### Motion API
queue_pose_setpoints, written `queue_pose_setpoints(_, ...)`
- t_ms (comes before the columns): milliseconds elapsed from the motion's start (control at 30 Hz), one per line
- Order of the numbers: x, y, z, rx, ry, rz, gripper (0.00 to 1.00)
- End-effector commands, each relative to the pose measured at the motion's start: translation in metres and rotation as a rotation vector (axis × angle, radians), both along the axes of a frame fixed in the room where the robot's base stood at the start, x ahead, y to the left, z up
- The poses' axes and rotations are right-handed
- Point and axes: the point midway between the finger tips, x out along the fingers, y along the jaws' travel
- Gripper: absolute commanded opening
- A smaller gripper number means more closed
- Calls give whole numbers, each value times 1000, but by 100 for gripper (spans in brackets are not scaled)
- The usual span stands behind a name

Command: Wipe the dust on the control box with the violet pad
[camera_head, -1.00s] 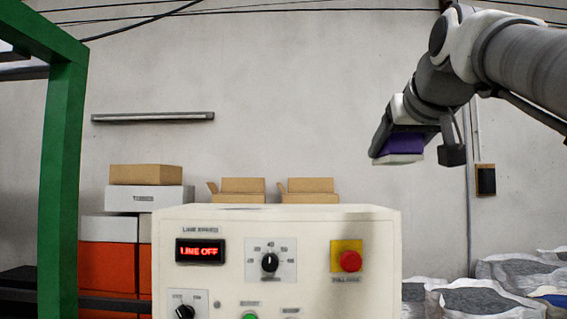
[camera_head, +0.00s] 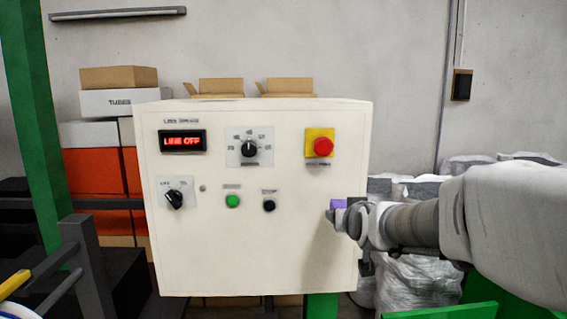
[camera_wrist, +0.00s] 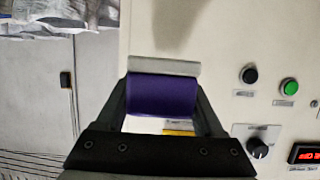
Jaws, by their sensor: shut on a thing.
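The control box (camera_head: 270,250) is a cream panel with a lit "LINE OFF" display, knobs, buttons and a red stop button; it also shows, turned over, in the wrist view (camera_wrist: 225,35). My gripper (camera_wrist: 162,98) is shut on the violet pad (camera_wrist: 160,95), which has a pale grey layer (camera_wrist: 165,66) facing the panel. In the head view the violet pad (camera_head: 338,203) is at the panel's right side, below the stop button. I cannot tell if it touches the panel. A dark smudge (camera_wrist: 172,22) lies beyond the pad in the wrist view; dust or shadow is unclear.
A green post (camera_head: 35,130) and grey rails (camera_head: 88,255) stand at the left. Boxes (camera_head: 120,90) are stacked behind. Wrapped sacks (camera_head: 420,280) lie to the right behind my arm. Other controls, such as the green button (camera_head: 232,201), are left of the pad.

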Motion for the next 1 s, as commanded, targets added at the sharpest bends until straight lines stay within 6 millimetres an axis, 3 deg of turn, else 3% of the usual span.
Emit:
queue_pose_setpoints(33, 5, 7, -26, -15, 10, 5, 8)
queue_pose_setpoints(100, 10, 11, -52, -28, 2, 7, 8)
queue_pose_setpoints(533, 26, 25, -170, -17, 3, 50, 8)
queue_pose_setpoints(733, 27, 24, -181, -4, 8, 47, 8)
queue_pose_setpoints(1000, 27, 25, -177, -5, 3, 47, 8)
